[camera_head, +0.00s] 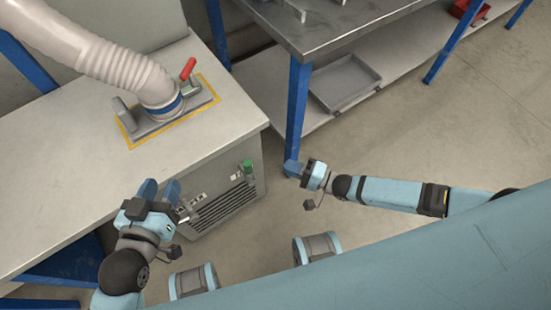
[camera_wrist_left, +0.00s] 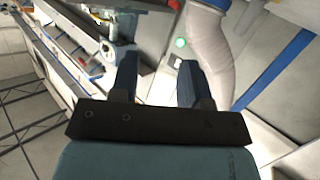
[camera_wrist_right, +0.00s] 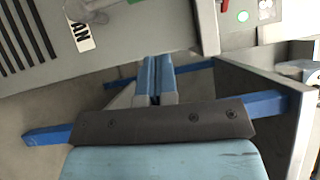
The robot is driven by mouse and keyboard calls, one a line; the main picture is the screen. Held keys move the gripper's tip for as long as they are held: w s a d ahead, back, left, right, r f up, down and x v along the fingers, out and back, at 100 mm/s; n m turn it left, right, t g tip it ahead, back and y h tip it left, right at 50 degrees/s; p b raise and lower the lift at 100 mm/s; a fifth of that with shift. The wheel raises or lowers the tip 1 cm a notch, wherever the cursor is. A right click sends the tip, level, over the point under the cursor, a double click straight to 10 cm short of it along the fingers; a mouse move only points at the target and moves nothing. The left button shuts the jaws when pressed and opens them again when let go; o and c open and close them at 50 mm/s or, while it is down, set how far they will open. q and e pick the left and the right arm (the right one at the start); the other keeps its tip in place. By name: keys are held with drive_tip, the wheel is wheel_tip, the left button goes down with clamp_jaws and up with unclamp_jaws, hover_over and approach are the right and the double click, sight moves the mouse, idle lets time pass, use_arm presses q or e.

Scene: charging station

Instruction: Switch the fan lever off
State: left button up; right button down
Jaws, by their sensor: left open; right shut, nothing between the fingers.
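My left gripper (camera_head: 160,188) is open and empty at the front edge of the cabinet top.
A pale ribbed hose (camera_head: 112,66) ends in a grey base on the cabinet top (camera_head: 60,147), beside a red lever (camera_head: 188,69). A metal table with a blue leg (camera_head: 297,105) stands behind my right gripper. A grey tray (camera_head: 345,82) lies on its lower shelf.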

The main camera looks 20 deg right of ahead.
use_arm(q)
drive_tip(key=shift+s+a+f+g+y, duration=0.15)
drive_tip(key=shift+s+a+f+g, duration=0.1)
drive_tip(key=shift+f, duration=0.3)
drive_tip(key=shift+s+a+f+g+y, duration=0.15)
drive_tip(key=shift+a+f, duration=0.05)
drive_tip(key=shift+f, duration=0.35)
use_arm(e)
drive_tip(key=v, duration=0.4)
drive_tip(key=shift+s+d+r, duration=0.1)
drive_tip(key=shift+s+d, duration=0.05)
drive_tip(key=shift+d, duration=0.05)
use_arm(q)
drive_tip(key=shift+w+r, duration=0.1)
drive_tip(key=shift+r, duration=0.05)
